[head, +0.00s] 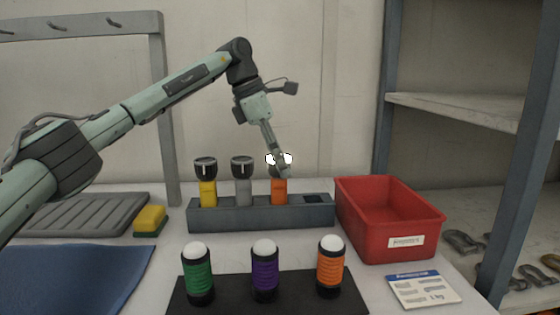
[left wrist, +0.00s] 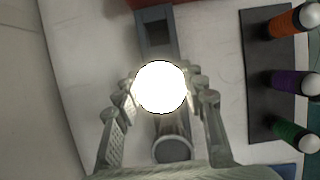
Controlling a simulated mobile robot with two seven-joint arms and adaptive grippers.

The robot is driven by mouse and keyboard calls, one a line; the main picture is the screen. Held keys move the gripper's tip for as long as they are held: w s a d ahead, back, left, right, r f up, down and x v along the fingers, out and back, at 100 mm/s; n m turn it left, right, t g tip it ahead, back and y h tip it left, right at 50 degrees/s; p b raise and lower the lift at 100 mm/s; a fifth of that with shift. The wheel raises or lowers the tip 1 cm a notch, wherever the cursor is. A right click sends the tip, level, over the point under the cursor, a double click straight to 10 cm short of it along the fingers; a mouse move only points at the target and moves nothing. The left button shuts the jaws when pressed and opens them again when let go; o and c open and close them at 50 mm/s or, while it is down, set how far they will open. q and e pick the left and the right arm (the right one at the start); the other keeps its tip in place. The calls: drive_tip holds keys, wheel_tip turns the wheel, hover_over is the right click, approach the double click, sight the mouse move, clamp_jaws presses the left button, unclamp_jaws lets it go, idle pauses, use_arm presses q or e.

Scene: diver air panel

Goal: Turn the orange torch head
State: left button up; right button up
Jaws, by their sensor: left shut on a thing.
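The orange torch (head: 279,191) stands upright in the grey rack (head: 262,217), in the slot to the right of the grey torch (head: 243,188). My left gripper (head: 280,168) reaches down from above and is shut on the orange torch's head. The lens glows bright white on both sides of the finger in the head view. In the left wrist view the lit lens (left wrist: 160,87) is a white disc between the fingers and hides most of the head. My right gripper is not in view.
A yellow torch (head: 208,190) with a dark lens stands at the rack's left. A red bin (head: 390,215) is close on the right. Green, purple and orange white-topped cylinders stand on a black mat (head: 235,305) in front. A dark shelf post (head: 525,150) rises at the right.

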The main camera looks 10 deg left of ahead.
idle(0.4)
use_arm(q)
drive_tip(key=o, duration=1.2)
drive_tip(key=shift+c, duration=0.2)
drive_tip(key=v, duration=1.2)
